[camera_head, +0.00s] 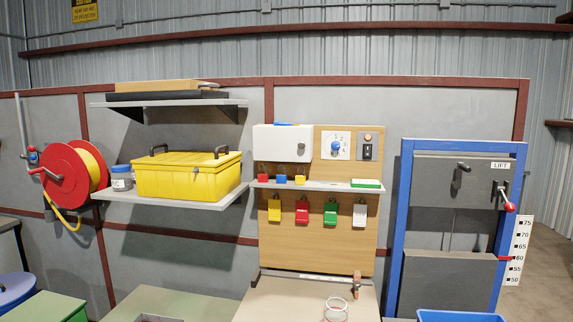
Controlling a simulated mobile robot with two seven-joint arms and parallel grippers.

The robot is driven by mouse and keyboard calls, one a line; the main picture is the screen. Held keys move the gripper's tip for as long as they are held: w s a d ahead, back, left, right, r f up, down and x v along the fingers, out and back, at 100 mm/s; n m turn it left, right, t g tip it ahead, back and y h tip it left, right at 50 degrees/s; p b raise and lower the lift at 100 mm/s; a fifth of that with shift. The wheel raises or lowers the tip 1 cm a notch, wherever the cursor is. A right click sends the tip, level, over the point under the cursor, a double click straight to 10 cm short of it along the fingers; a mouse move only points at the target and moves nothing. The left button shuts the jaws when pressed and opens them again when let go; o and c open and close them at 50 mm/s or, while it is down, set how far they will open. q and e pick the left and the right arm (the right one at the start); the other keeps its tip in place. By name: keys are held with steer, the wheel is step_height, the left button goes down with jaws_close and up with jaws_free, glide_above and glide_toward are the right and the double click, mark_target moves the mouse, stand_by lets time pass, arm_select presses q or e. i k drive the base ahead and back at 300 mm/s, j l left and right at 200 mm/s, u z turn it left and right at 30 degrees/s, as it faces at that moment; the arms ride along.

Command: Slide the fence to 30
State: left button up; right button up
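Neither of my grippers is in view. A pale bench top (290,302) shows at the bottom centre. A thin light strip (318,277) runs along its back edge; any marks on it are too small to read. A small orange-red and grey piece (357,285) stands at the right end of this strip. It may be the fence or a clamp on it, but I cannot tell. No number 30 can be read in the view. A pale coil (336,309) lies on the bench top, cut by the bottom edge.
A wooden board with several coloured padlocks (302,211) rises behind the bench. A blue-framed lift (395,235) with a red-knobbed lever (508,206) and a 50–75 scale (518,250) stands right. A blue bin (460,317) is below it. A yellow case (187,177) sits on a left shelf.

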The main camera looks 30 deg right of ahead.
mark_target(357, 284)
steer(key=z, duration=1.35)
steer(key=i+l, duration=0.6)
steer(key=i+l+u, duration=0.15)
steer(key=u, duration=0.35)
steer(key=i+l+u, duration=0.25)
steer(key=u, duration=0.25)
steer(key=i+l+u, duration=0.35)
steer(key=i, duration=0.05)
